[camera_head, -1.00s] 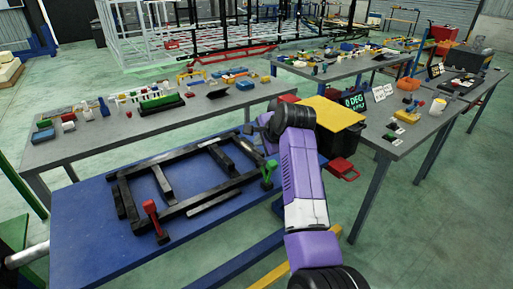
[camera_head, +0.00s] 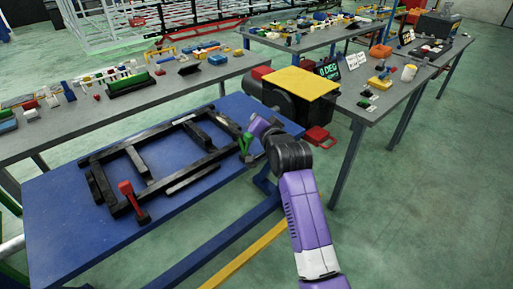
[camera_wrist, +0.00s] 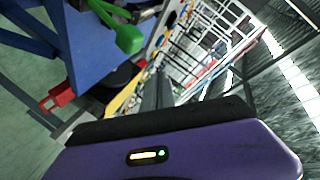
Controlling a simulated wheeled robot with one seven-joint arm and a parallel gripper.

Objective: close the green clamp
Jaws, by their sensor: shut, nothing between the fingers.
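The green clamp (camera_head: 245,145) stands at the right end of the black chassis frame (camera_head: 185,188) on the blue table. Its handle looks raised in the head view. In the wrist view its green handle (camera_wrist: 128,38) shows at upper left, beside the blue table top. My gripper (camera_head: 254,120) is just right of and behind the clamp in the head view, with its fingers mostly hidden. In the wrist view my gripper (camera_wrist: 165,85) is shut and empty, and the handle lies to its upper left. I see no contact with the clamp.
A red clamp (camera_head: 130,197) stands at the frame's near left corner. A yellow-topped black box (camera_head: 300,83) is close behind my gripper, with a red piece (camera_head: 320,136) beside it. Grey tables (camera_head: 130,95) with small parts stand behind. The floor at right is open.

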